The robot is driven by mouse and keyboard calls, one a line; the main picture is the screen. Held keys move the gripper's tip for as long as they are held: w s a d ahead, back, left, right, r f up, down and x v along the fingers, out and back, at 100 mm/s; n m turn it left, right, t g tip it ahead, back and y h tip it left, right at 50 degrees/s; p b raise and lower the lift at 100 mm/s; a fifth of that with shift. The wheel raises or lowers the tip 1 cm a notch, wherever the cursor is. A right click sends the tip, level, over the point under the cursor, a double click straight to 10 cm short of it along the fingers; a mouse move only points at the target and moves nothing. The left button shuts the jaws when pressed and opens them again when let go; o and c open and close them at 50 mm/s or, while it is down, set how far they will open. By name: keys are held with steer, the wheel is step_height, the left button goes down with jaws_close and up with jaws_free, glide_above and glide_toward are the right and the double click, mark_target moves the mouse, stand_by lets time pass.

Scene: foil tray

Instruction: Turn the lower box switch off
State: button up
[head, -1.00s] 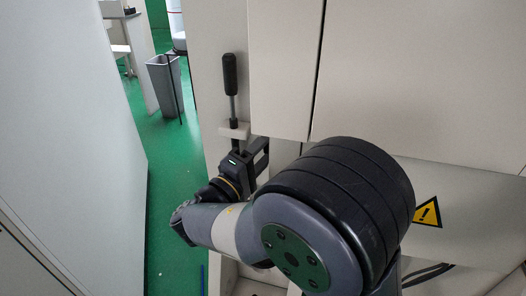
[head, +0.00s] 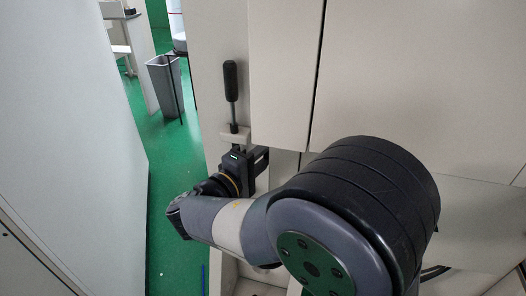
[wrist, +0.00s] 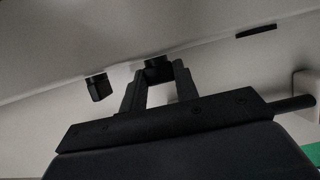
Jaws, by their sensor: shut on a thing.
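My gripper (wrist: 157,76) is shut on a black switch knob (wrist: 155,65), whose end shows between the two fingertips in the wrist view. This knob sits on the pale underside or face of the box. A second black knob (wrist: 98,87) stands free to the left of the fingers. In the head view my gripper (head: 262,160) is beside the cabinet, below the black-handled lever (head: 231,82). There the gripped knob is hidden by the gripper and cabinet. The knob's on or off position cannot be told.
The pale cabinet (head: 410,80) stands close to my arm at the right. A lever bracket (head: 236,136) juts out just above my gripper. A pale panel (head: 70,120) bounds the left side. Green floor (head: 165,170) lies between, with a grey bin (head: 163,85) farther back.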

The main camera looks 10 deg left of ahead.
steer(key=o, duration=1)
steer(key=v, duration=1)
steer(key=shift+s+a, duration=0.2)
steer(key=shift+s, duration=0.15)
